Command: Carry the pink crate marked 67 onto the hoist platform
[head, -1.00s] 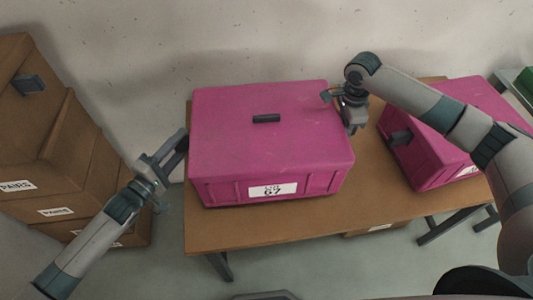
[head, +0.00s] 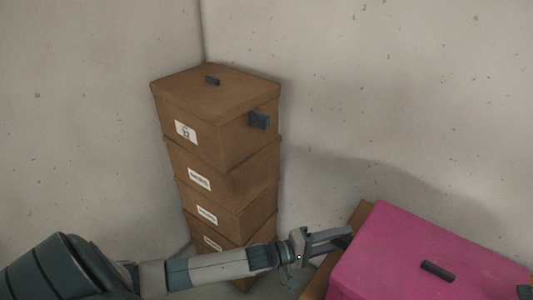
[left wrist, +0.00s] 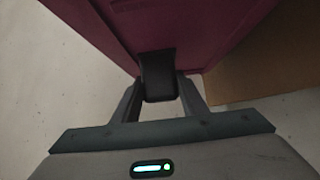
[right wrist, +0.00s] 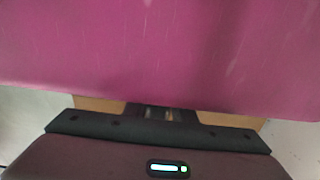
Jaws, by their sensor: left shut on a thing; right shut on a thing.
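The pink crate (head: 390,262) sits on the brown table at the lower right of the head view, partly cut off; its label is out of sight now. My left gripper (head: 342,238) is at the crate's left side. In the left wrist view this gripper (left wrist: 157,88) is shut on the crate's dark side handle (left wrist: 157,70), with the crate wall (left wrist: 115,18) above it. In the right wrist view my right gripper (right wrist: 162,112) is against the crate (right wrist: 160,50), shut on its far-side handle, which is mostly hidden. The hoist platform is not in view.
A tall stack of brown boxes (head: 228,145) with white labels stands in the wall corner, left of the table and close to my left arm. The table edge (head: 318,283) shows beside the crate. A bare wall (head: 400,110) rises behind.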

